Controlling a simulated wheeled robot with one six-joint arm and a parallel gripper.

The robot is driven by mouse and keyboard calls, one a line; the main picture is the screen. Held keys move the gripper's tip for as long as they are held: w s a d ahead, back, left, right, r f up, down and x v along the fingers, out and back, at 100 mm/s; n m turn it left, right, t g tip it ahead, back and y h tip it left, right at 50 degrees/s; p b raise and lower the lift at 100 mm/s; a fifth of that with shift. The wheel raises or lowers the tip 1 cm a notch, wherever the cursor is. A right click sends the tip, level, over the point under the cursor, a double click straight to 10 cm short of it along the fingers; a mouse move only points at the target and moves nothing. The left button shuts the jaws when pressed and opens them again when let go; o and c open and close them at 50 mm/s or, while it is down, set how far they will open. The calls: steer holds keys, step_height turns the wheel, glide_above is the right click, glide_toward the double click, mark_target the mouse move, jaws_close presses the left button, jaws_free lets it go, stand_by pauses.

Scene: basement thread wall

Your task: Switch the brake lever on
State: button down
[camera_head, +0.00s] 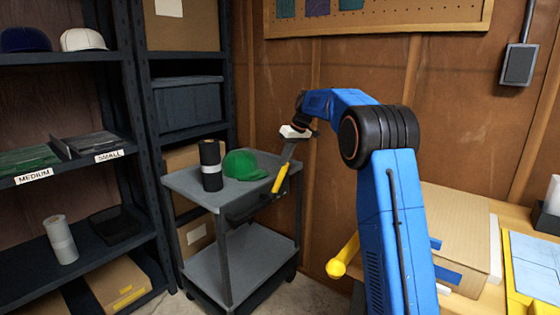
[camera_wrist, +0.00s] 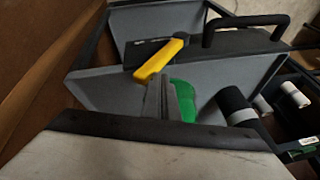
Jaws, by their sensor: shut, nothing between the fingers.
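The brake lever (camera_head: 280,179) is a short yellow bar at the right front edge of a grey cart (camera_head: 184,185). In the wrist view the yellow lever (camera_wrist: 161,59) slants over a black mount on the cart's edge. My gripper (camera_head: 288,157) reaches down to it from above. Its grey fingers are together and empty, and in the wrist view the fingertips (camera_wrist: 165,82) appear right beside the lever's lower left end. I cannot tell whether they touch it. The fingers hide a little of the cart behind them.
A green cap (camera_head: 244,164) and a black roll with a white band (camera_head: 210,166) stand on the cart's top. The black push handle (camera_wrist: 246,24) shows in the wrist view. Shelves stand left, a wooden wall behind, and a workbench with a cardboard box (camera_head: 455,225) right.

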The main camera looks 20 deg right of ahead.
steer(key=shift+w+d+f, duration=0.2)
steer(key=shift+w+d, duration=0.05)
steer(key=shift+d, duration=0.3)
steer(key=s+r, duration=0.4)
steer(key=r, duration=0.8)
steer(key=shift+d, duration=0.25)
stand_by(0.4)
